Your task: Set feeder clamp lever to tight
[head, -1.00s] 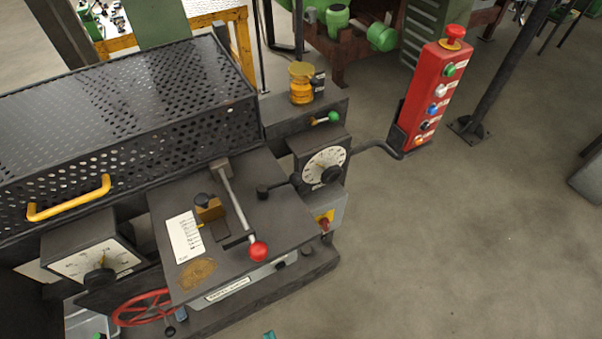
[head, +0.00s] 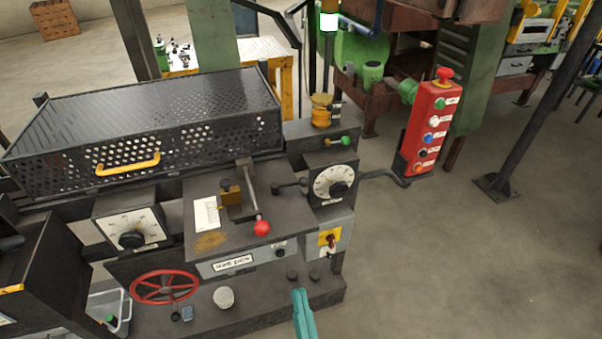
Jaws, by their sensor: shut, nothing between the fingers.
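A steel lever with a red ball knob (head: 262,228) lies across the dark top plate (head: 223,237) of the machine, its ball toward the front edge. A brass block (head: 230,191) and a white printed card (head: 206,214) sit left of it. A short lever with a black ball (head: 277,188) and one with a green ball (head: 345,141) are to its right. I cannot read which of these is marked as the feeder clamp lever. My teal gripper (head: 303,296) is at the bottom, in front of the machine, apart from the levers, shut and empty.
A perforated guard (head: 150,130) with a yellow handle covers the machine's left. A red handwheel (head: 165,286) and a dial (head: 130,229) are below. A second dial (head: 335,182) and a red button pendant (head: 427,130) stand right.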

